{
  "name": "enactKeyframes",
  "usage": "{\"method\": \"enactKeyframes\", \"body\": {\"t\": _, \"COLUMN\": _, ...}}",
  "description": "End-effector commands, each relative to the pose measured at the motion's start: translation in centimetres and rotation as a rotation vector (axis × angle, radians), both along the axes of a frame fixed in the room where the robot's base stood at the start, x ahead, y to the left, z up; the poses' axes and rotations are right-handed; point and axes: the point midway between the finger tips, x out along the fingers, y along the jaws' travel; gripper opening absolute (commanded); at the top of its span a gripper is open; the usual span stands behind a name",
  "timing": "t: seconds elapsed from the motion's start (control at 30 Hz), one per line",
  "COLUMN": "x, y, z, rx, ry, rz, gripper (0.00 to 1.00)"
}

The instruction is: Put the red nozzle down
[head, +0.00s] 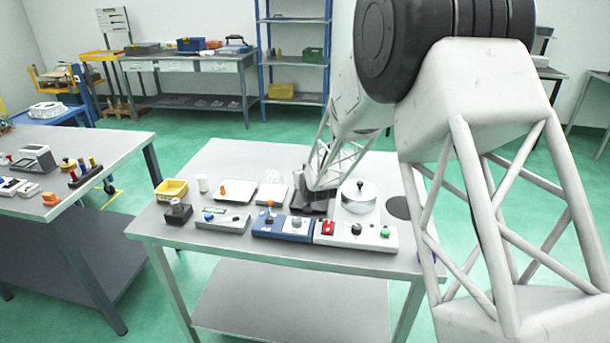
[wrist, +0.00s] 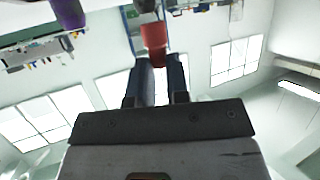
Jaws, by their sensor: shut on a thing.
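The red nozzle (wrist: 153,34) is between the tips of my gripper's two dark fingers (wrist: 157,62) in the wrist view. My gripper is shut on it. The nozzle's far end points toward the top of the picture, where a dark part shows just beyond it; I cannot tell whether they touch. In the head view I cannot make out the nozzle or the fingertips. My arm reaches down there over the back middle of the grey table (head: 220,155).
Bare tabletop lies at the back left.

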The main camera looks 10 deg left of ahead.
Motion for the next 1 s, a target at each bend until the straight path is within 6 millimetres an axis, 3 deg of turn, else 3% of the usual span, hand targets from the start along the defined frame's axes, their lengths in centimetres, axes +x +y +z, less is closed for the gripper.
{"method": "enactKeyframes", "body": {"t": 0.37, "x": 0.0, "y": -0.01, "z": -0.79, "rx": 0.0, "ry": 0.0, "rz": 0.0, "gripper": 0.0}}
{"method": "enactKeyframes", "body": {"t": 0.4, "x": 0.01, "y": -0.01, "z": -0.78, "rx": 0.0, "ry": -0.001, "rz": 0.0, "gripper": 0.19}}
{"method": "enactKeyframes", "body": {"t": 0.57, "x": 0.0, "y": 0.0, "z": -0.78, "rx": 0.0, "ry": 0.0, "rz": 0.0, "gripper": 0.42}}
{"method": "enactKeyframes", "body": {"t": 1.0, "x": 0.02, "y": 0.01, "z": -0.33, "rx": 0.0, "ry": -0.001, "rz": 0.0, "gripper": 0.42}}
